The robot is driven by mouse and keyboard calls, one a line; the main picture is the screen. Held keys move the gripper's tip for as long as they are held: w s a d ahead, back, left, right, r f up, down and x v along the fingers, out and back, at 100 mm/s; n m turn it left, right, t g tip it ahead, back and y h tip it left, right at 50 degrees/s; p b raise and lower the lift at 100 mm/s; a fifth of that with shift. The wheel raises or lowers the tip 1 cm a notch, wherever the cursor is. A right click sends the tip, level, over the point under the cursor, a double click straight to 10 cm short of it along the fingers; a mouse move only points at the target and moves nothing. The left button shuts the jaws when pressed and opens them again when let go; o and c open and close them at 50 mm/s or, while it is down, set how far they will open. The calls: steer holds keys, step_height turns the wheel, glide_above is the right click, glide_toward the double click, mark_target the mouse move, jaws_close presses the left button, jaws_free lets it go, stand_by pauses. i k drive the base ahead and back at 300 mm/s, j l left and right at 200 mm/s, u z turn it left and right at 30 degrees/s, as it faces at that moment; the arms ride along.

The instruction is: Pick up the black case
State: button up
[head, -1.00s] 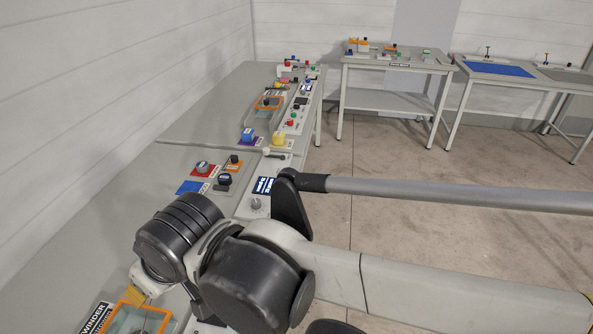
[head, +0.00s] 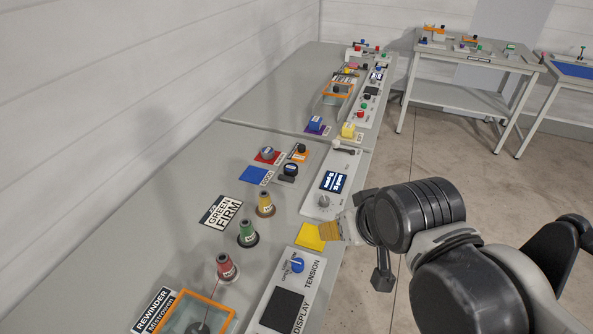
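I cannot tell for sure which thing is the black case. A small black rounded piece (head: 289,170) sits on the long grey bench, just right of a blue square (head: 256,176). A dark grey round piece (head: 267,153) sits on a red square behind it, and another small black piece (head: 301,149) is on an orange square. My gripper (head: 328,232), with tan fingertips, is at the bench's right edge, close to a yellow square (head: 311,237). It is nearer the camera than the black pieces and apart from them. Its finger gap is not clear.
Green, red and yellow thread cones (head: 247,233) stand on the near bench. An orange-rimmed tray (head: 208,305) and a tension panel (head: 290,290) are in front. A white display panel (head: 331,184) lies right of the black pieces. Open floor lies to the right.

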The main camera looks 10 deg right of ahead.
mark_target(290, 169)
steer(key=i+l+u, duration=0.55)
steer(key=l+u, duration=0.4)
steer(key=i+l+u, duration=0.15)
steer(key=l+u, duration=0.3)
steer(key=l, duration=0.25)
steer(key=l+u, duration=0.5)
steer(key=l, duration=0.15)
steer(key=l+u, duration=0.45)
steer(key=l, duration=0.2)
steer(key=k, duration=0.05)
